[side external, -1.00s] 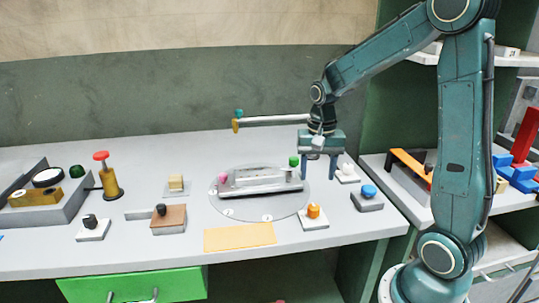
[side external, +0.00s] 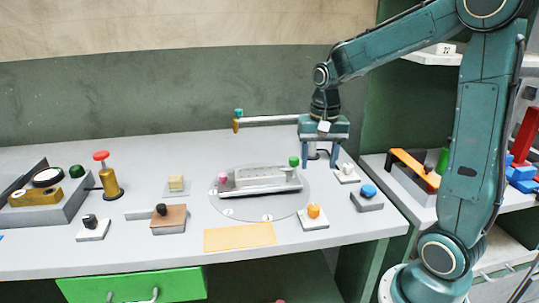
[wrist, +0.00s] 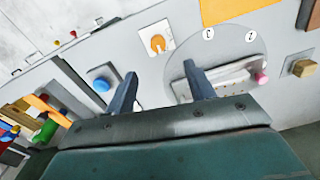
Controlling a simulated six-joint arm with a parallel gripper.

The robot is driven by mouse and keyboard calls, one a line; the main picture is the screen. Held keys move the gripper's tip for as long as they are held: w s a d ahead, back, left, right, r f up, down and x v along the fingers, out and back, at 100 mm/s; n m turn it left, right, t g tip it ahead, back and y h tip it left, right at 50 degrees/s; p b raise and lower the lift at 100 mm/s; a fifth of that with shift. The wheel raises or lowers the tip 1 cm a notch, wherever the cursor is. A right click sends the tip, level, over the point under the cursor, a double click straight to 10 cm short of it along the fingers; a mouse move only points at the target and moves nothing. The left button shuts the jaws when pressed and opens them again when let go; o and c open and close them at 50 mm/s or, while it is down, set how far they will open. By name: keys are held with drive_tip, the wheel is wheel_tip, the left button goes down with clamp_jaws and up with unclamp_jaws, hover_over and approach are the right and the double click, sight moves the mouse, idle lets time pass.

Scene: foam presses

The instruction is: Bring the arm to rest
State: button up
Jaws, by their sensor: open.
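My gripper (side external: 320,162) is open and empty. In the side external view it hangs pointing down, above the back right part of the grey bench (side external: 350,222), behind and to the right of the green knob (side external: 293,161). In the wrist view my gripper's two fingers (wrist: 163,85) stand apart with nothing between them. The grey press fixture (side external: 260,181) on its round plate (side external: 268,208) lies to the gripper's left in the side external view. One finger overlaps this fixture in the wrist view (wrist: 235,78).
An orange knob (side external: 313,211), a blue button (side external: 369,190) and a white block (side external: 347,174) stand near the gripper. A horizontal rod (side external: 275,121) stands behind. A yellow pad (side external: 240,237) lies in front. A side shelf (side external: 400,185) holds an orange bracket (side external: 408,163).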

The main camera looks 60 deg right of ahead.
drive_tip(key=s+a+r+n+t, duration=0.2)
drive_tip(key=s+a+r+n, duration=0.1)
drive_tip(key=s+a+n, duration=0.2)
drive_tip(key=s+a+r+n+t, duration=0.3)
drive_tip(key=s+a+n, duration=0.2)
drive_tip(key=s+a, duration=0.2)
drive_tip(key=shift+s+a+r+n, duration=0.2)
drive_tip(key=shift+s+r+n, duration=0.1)
drive_tip(key=shift+s+r, duration=0.15)
